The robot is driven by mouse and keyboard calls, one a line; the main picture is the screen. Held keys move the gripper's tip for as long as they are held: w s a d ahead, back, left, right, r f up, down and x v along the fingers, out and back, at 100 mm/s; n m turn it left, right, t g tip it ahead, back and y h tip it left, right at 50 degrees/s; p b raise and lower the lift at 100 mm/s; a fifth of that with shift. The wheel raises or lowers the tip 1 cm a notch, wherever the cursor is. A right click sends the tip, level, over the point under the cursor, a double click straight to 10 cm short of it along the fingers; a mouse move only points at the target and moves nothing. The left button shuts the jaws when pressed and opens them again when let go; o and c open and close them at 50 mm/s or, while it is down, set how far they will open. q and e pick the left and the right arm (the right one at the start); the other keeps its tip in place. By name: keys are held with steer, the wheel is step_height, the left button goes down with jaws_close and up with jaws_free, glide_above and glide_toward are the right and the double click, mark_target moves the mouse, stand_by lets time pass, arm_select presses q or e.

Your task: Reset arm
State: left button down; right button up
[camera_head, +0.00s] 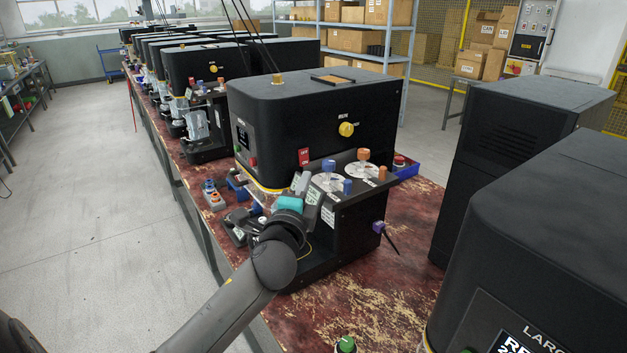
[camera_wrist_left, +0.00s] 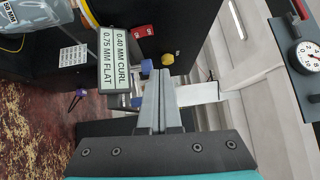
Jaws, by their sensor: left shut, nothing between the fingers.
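My left arm comes in from the bottom left of the head view and reaches the front of the nearest black seamer (camera_head: 315,115). My left gripper (camera_head: 288,203) has a teal body there, close to the labelled blocks; its fingertips are hard to make out. In the left wrist view the gripper's two grey fingers (camera_wrist_left: 162,85) lie together, shut and empty. A dark block labelled 0.40 MM CURL and 0.75 MM FLAT (camera_wrist_left: 115,65) is just left of the fingers. I cannot tell whether they touch it. My right gripper is not in view.
The knob unit (camera_head: 345,225) stands before the seamer, with a purple-knobbed lever (camera_head: 380,228). A small box with buttons (camera_head: 213,195) sits at the worn red bench's (camera_head: 345,300) left edge. A dial gauge (camera_wrist_left: 308,55) shows in the wrist view. The left floor (camera_head: 80,210) is clear.

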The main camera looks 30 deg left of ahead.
arm_select(q)
steer(key=s+d+f+n+g+h, duration=0.1)
steer(key=s+d+f+n+g, duration=0.2)
steer(key=s+f, duration=0.3)
steer(key=s+d+f+n+g+h, duration=0.1)
steer(key=s+d+f+n+g, duration=0.25)
steer(key=f, duration=0.45)
steer(key=s+d+f+n+g+h, duration=0.35)
steer(key=s+d+f, duration=0.2)
steer(key=s, duration=0.45)
steer(key=s+d+f+n+g+h, duration=0.2)
steer(key=s+d+f+g, duration=0.3)
steer(key=s, duration=0.5)
step_height(320, 180, down, 28)
steer(key=s+d+b, duration=0.1)
steer(key=b, duration=0.6)
steer(key=s+a+f+b, duration=0.1)
steer(key=s+f+b, duration=0.2)
steer(key=s+f, duration=0.5)
steer(key=s+a+f+g+b, duration=0.1)
steer(key=s+f+b, duration=0.3)
steer(key=s+f, duration=0.3)
step_height(320, 180, down, 5)
steer(key=shift+s+a+f, duration=0.1)
steer(key=shift+s+a, duration=0.2)
steer(key=shift+s, duration=0.1)
